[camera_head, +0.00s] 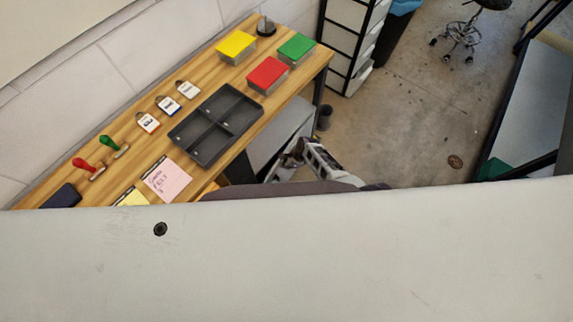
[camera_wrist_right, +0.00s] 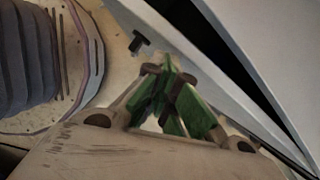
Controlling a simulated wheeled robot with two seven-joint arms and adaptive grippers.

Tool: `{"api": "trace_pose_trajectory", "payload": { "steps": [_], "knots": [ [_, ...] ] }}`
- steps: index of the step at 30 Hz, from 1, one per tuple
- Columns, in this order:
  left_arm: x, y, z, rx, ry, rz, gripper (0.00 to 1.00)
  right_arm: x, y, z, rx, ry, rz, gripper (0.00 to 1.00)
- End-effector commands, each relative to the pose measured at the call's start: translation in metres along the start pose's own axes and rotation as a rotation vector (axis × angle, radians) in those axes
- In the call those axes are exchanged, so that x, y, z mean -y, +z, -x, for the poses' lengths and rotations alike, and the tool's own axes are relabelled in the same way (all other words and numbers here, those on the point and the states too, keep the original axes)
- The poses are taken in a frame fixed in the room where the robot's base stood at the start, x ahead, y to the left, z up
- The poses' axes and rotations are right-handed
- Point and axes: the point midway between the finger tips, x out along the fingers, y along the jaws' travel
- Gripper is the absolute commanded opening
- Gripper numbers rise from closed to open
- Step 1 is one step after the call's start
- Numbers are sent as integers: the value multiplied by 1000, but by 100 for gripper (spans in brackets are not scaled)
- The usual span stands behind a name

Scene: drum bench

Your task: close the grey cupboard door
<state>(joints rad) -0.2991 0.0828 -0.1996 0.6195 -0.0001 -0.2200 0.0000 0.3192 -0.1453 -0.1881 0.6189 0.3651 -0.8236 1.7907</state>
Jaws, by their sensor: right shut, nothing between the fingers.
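The grey cupboard (camera_head: 282,132) shows under the right end of the wooden bench in the head view, partly hidden by the bench and my arm. In the right wrist view, a pale grey panel that looks like its door (camera_wrist_right: 180,35) runs diagonally beside a dark gap, so the door appears ajar. A small dark handle-like piece (camera_wrist_right: 139,42) shows left of the panel. My right gripper (camera_head: 292,154) is beside the cupboard. Its green-padded fingers (camera_wrist_right: 166,68) are shut and empty, close to the panel; contact cannot be told. My left gripper is not in view.
The bench (camera_head: 130,129) holds a dark divided tray (camera_head: 207,158), yellow (camera_head: 236,43), red (camera_head: 267,73) and green (camera_head: 297,47) boxes, stamps and notes. A drawer stack (camera_head: 343,42) stands behind. A large pale surface hides the lower head view.

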Motion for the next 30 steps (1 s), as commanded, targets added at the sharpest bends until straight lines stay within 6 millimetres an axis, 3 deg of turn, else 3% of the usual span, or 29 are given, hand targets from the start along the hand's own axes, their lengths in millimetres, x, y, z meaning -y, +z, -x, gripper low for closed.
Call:
{"api": "trace_pose_trajectory", "payload": {
  "steps": [20,30],
  "knots": [
    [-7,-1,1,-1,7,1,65,0,-1,0,-1,0,0,0],
    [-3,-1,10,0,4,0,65,-6,-11,5,-1,1,-1,0]
  ]
}}
